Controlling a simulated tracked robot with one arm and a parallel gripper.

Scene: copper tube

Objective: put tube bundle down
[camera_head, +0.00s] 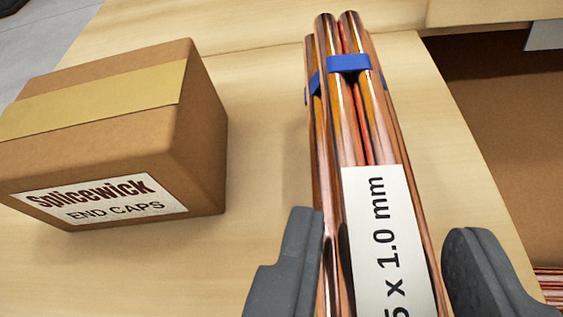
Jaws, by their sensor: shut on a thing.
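The copper tube bundle (345,130) runs from the bottom centre to the top centre of the view, with a blue band (349,64) around its far part. A white label (385,230) on it reads "5 x 1.0 mm" in the part that shows. My gripper (385,255) is shut on the bundle, with one dark grey finger on each side of it. The near end of the bundle is cut off by the frame. I cannot tell whether the bundle touches the wooden surface below.
A cardboard box (213,130) labelled "Splicewick END CAPS" stands on the light wooden surface (265,95) to the left. At the right is a brown recessed area (490,110), with more copper tubes (551,284) at the lower right edge. Bare wood lies between box and bundle.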

